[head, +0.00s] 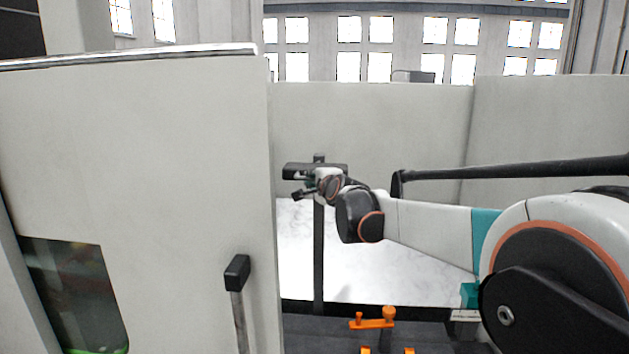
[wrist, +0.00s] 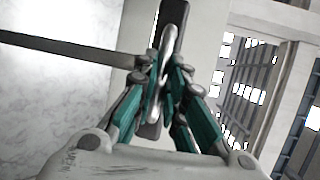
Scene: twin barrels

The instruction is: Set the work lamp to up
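The work lamp (head: 334,171) shows in the head view as a dark bar-shaped head on a thin upright dark post (head: 319,255). The head lies roughly level. In the wrist view the lamp head (wrist: 174,14) is a dark rounded bar with a pale strip, and its post (wrist: 70,48) runs off to the left. My gripper (head: 304,189) is right at the lamp head. In the wrist view the fingertips (wrist: 165,72) sit close together, over or beside the head. Whether they touch or clasp it is unclear.
A large pale panel (head: 140,170) with a dark window and a black-topped handle (head: 237,272) fills the left. A black bar (head: 520,169) crosses at the right above my arm. Orange fittings (head: 373,323) stand low in front. The pale walled space behind the lamp looks empty.

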